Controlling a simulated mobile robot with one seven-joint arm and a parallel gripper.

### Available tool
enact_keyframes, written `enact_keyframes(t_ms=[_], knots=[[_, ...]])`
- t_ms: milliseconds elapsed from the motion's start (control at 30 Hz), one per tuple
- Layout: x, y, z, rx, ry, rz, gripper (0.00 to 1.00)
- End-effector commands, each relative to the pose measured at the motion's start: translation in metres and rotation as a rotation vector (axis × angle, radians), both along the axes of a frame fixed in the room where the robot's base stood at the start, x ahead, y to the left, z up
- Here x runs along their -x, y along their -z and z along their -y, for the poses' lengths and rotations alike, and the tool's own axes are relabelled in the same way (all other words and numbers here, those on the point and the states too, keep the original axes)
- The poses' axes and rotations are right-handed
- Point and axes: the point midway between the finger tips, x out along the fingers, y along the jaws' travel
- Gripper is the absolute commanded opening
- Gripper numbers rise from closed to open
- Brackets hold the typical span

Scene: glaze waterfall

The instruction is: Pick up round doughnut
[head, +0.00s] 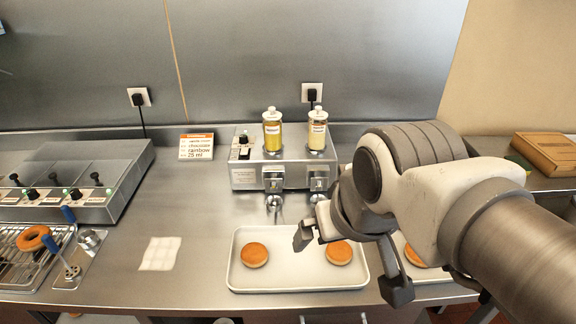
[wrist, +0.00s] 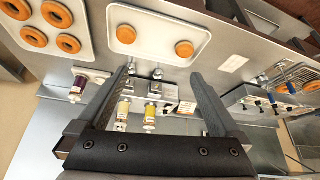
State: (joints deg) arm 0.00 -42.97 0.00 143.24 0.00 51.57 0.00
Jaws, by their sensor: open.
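Two round doughnuts without holes lie on a white tray (head: 300,284) at the counter's front. One round doughnut (head: 254,254) is at the tray's left. The other round doughnut (head: 339,252) is further right, partly beside my arm in the picture. In the wrist view the tray (wrist: 160,14) is at the top, with the two round doughnuts (wrist: 126,33) (wrist: 184,48) beyond my fingertips. My gripper (head: 350,264) is open and empty above the tray's right part. In the wrist view my gripper (wrist: 160,79) has its fingers wide apart, with nothing between them.
A dispenser (head: 250,178) with two bottles (head: 272,130) (head: 318,130) stands behind the tray. A ring doughnut (head: 33,238) lies on a rack at left. A second tray (wrist: 84,48) holds several ring doughnuts. A white cloth (head: 160,253) lies left of the first tray; counter around it is clear.

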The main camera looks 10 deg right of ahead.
Motion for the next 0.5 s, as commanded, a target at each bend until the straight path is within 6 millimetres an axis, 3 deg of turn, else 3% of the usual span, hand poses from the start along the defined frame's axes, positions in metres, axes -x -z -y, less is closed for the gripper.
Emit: enact_keyframes(t_ms=[267,500], knots=[[-0.010,-0.001,0.004,0.045,-0.076,-0.030,1.00],[-0.047,0.003,0.020,0.187,-0.365,-0.133,1.00]])
